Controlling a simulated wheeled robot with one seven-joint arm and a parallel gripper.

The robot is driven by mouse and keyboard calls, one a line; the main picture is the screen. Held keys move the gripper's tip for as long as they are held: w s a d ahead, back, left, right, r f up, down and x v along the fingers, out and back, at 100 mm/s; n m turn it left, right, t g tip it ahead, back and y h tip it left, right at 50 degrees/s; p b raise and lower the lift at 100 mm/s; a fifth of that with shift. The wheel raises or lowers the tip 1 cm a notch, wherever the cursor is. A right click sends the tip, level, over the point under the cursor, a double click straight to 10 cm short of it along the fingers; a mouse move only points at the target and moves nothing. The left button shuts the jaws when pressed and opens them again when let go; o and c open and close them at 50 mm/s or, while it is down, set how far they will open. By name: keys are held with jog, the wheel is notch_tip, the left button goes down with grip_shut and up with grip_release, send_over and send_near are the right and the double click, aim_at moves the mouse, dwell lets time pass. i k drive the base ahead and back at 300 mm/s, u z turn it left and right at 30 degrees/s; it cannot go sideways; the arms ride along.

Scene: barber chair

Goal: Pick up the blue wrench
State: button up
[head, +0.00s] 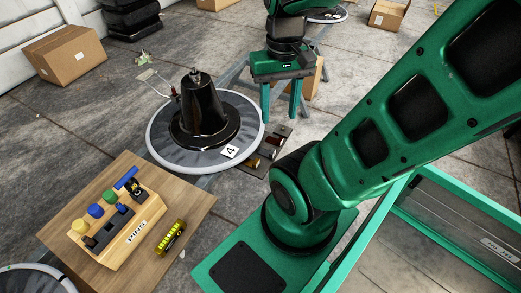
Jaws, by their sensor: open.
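Part of my green arm fills the right side.
The box also holds yellow, blue and green knobs (109,195) and black pieces. A yellow object (171,237) lies on the tabletop (190,205) beside it. A round base with a black cone (204,110) stands behind the table. Cardboard boxes (70,56) lie farther back.

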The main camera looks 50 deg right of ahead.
aim_at(129, 183)
jog(key=k, duration=1.2)
jog(key=u, duration=0.75)
jog(key=i, duration=1.8)
jog(key=z, duration=0.3)
